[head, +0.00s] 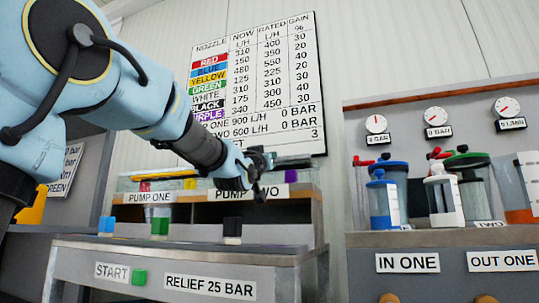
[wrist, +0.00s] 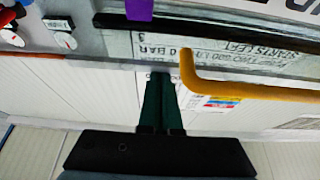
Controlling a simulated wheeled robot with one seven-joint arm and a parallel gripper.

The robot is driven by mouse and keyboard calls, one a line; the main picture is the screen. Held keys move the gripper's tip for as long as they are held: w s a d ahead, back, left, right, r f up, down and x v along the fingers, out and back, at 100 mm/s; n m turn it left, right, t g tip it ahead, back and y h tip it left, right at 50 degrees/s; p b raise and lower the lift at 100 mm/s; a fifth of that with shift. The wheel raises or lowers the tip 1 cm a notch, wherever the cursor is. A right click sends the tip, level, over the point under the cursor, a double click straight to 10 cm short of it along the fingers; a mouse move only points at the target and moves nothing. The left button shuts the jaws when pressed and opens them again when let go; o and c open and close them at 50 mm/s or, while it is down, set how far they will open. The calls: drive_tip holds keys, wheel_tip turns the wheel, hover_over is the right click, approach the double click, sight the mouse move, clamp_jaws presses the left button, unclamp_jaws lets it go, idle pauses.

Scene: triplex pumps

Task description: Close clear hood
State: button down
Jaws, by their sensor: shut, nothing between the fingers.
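My gripper (head: 259,190) is in front of the pump two bay in the head view, above its label. In the wrist view its dark green fingers (wrist: 161,80) are together with nothing between them. A clear panel (wrist: 225,48), which looks like part of the clear hood, lies past the fingertips; upside-down board lettering shows through it. A yellow bent bar (wrist: 230,91) is right of the fingers, apart from them. In the head view a clear cover (head: 165,184) shows above the pump one label. My gripper partly hides the pump two side, so the hood's angle there is unclear.
The bench (head: 75,250) in front carries blue, green and black blocks and a green start button (head: 139,277). Several capped jars, such as a white-topped one (head: 443,195), stand on the right unit below gauges. A printed board (head: 258,85) hangs behind my gripper.

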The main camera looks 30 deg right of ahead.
drive_tip(key=r+p+v, duration=0.1)
drive_tip(key=p+v, duration=0.1)
drive_tip(key=v, duration=0.6)
drive_tip(key=shift+s+a+p, duration=0.35)
drive_tip(key=shift+f, duration=0.15)
